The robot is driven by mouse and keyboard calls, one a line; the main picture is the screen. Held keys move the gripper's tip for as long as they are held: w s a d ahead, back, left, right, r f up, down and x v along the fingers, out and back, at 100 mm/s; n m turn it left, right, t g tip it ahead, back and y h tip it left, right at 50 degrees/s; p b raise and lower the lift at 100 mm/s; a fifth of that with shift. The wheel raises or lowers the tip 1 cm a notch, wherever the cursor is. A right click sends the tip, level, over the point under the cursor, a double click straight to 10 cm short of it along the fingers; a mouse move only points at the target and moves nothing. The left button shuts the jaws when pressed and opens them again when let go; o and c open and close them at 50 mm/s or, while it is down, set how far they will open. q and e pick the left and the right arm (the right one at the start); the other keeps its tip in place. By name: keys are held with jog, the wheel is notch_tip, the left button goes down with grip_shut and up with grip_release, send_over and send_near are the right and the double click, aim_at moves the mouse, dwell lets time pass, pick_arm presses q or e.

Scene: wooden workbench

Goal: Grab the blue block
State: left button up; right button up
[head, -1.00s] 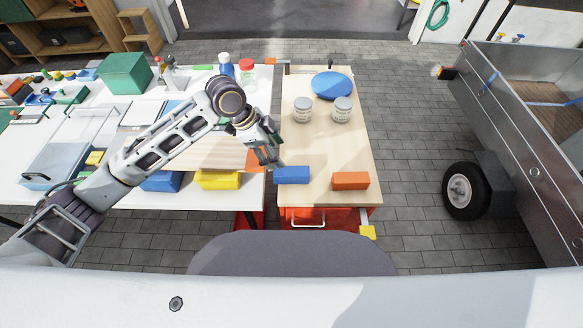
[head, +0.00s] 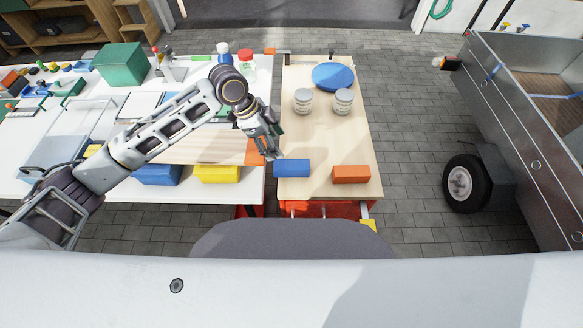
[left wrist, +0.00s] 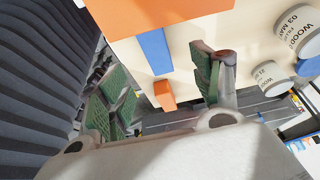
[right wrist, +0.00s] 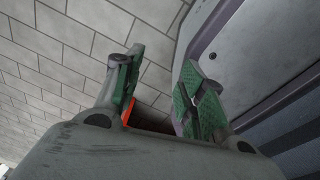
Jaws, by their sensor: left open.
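The blue block (head: 292,168) lies on the front left part of the light wooden bench top (head: 318,140). My left gripper (head: 270,154) is open just to the left of the block and slightly behind it, pointing down, apart from it as far as I can tell. In the left wrist view the blue block (left wrist: 154,50) shows beyond and between the spread fingers (left wrist: 158,88), with nothing held. My right gripper (right wrist: 160,92) shows only in its own wrist view, fingers apart and empty, over paving and a grey surface.
An orange block (head: 351,174) lies right of the blue block. Two jars (head: 303,100) and a blue disc (head: 333,76) stand farther back. The white table (head: 195,72) on the left holds another blue block (head: 157,175) and a yellow block (head: 217,174).

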aim_at(291, 164)
pick_arm(q)
jog(key=x, duration=0.4)
jog(key=shift+d+f, duration=0.2)
jog(key=shift+f, duration=0.1)
jog(key=shift+d+f, duration=0.2)
jog(key=shift+f, duration=0.5)
jog(key=shift+s+d+f, duration=0.2)
jog(key=shift+d+f, duration=0.3)
jog(key=shift+f, duration=0.15)
jog(key=shift+x, duration=1)
jog(key=shift+s+d+f, duration=0.15)
jog(key=shift+d+f, duration=0.2)
jog(key=shift+f, duration=0.35)
pick_arm(e)
jog(key=shift+w, duration=0.85)
jog(key=shift+s, duration=0.1)
